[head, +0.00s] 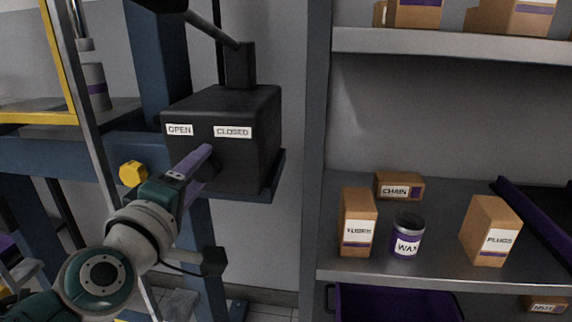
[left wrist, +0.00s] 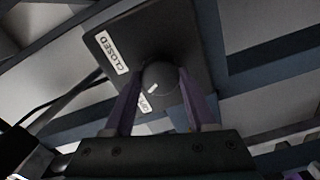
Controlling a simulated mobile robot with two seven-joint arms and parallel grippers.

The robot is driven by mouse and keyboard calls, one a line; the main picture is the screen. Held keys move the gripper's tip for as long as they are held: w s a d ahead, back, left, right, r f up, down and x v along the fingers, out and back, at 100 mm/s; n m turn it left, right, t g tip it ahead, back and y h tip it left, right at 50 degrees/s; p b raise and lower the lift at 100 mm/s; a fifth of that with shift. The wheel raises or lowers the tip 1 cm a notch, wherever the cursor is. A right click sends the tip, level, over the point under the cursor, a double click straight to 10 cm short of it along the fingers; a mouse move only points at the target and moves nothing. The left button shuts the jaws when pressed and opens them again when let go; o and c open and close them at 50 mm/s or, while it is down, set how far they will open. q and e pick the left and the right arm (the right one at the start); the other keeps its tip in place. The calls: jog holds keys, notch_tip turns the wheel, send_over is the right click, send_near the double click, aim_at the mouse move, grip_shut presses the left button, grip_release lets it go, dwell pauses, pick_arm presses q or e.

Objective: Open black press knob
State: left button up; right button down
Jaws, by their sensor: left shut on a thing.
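The black press box (head: 225,135) has an OPEN label on the left of its front and a CLOSED label to the right. My right gripper is not in view.
A yellow knob (head: 133,173) sits on the blue press frame (head: 60,155), left of my gripper. A grey shelf (head: 400,268) to the right holds cardboard boxes and a wax tin (head: 407,238). A purple bin (head: 390,303) stands below it.

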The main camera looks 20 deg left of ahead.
pick_arm(q)
jog(key=shift+n, duration=0.6)
jog(key=o, duration=1.4)
jog(key=v, duration=1)
jog(key=shift+a+p, duration=0.1)
jog(key=shift+p, duration=0.3)
